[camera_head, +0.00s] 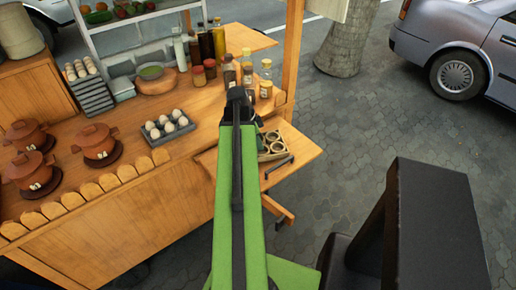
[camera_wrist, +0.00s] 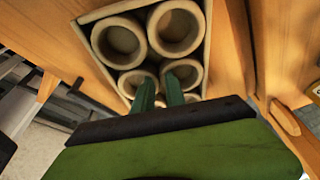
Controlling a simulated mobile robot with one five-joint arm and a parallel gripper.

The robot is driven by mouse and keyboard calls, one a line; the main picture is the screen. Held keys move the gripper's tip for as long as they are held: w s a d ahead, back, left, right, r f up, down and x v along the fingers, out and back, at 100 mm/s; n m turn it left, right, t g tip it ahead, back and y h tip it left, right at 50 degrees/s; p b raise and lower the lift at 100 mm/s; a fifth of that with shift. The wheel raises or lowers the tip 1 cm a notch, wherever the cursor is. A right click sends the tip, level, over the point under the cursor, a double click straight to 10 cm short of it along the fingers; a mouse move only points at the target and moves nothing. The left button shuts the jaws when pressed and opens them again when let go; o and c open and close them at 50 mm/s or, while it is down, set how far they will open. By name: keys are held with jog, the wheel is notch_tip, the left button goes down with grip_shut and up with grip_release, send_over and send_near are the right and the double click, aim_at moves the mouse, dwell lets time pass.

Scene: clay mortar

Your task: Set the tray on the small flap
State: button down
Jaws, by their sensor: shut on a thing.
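The tray (camera_head: 262,157) is a pale, shallow frame holding several round clay cups, partly hidden behind my arm in the head view. In the wrist view the tray (camera_wrist: 88,18) fills the upper middle, with the cups in pairs. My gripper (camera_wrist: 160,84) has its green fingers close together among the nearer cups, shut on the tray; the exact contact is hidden. In the head view a wooden flap (camera_head: 303,153) juts from the right front of the counter, and the tray appears over it. I cannot tell whether the tray touches it. Another flap (camera_head: 250,40) juts out at the back.
A dark bar (camera_head: 279,166) lies by the flap's front. Bottles and jars (camera_head: 265,72) stand close behind my wrist. An egg tray (camera_head: 168,128) and clay pots (camera_head: 97,142) stand on the counter to the left. Paving (camera_head: 370,125) to the right is open, with a car beyond.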

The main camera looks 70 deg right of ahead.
jog(key=shift+w+a+f, duration=0.1)
jog(key=shift+f, duration=0.4)
jog(key=c, duration=1.8)
grip_release()
jog(key=shift+f, duration=0.1)
jog(key=o, duration=0.4)
jog(key=shift+r+p, duration=0.45)
jog(key=p+v, duration=1.1)
jog(key=shift+w+r, duration=0.1)
jog(key=shift+r, duration=0.15)
